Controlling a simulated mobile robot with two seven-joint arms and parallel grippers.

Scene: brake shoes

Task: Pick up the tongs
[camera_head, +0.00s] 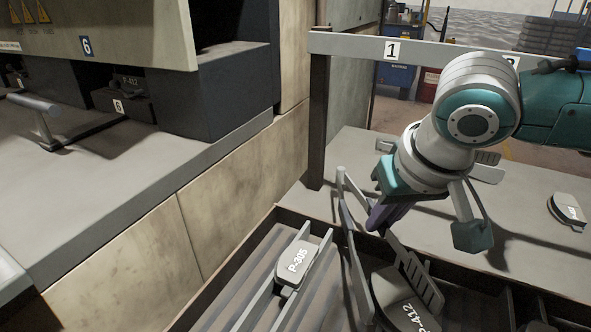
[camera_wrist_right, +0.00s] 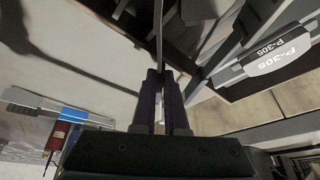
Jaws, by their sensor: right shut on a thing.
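The grey metal tongs (camera_head: 357,262) stand over the dark crate with their two arms spreading downward. A ribbed jaw (camera_head: 421,283) shows beside a grey brake shoe marked P-412 (camera_head: 404,312). My right gripper (camera_head: 376,218) has its purple fingers shut on the upper part of the tongs. In the right wrist view, a thin metal bar of the tongs (camera_wrist_right: 158,35) runs up from between the closed fingers (camera_wrist_right: 166,85). Whether the jaws touch the shoe I cannot tell. My left gripper is not in view.
A P-305 shoe (camera_head: 297,262) lies in the slotted crate (camera_head: 288,211), left of the tongs. Another shoe (camera_head: 568,210) lies on the grey table (camera_head: 520,200) at the right. A post (camera_head: 318,120) and crossbar marked 1 (camera_head: 350,45) stand behind. A machine bench (camera_head: 100,190) fills the left.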

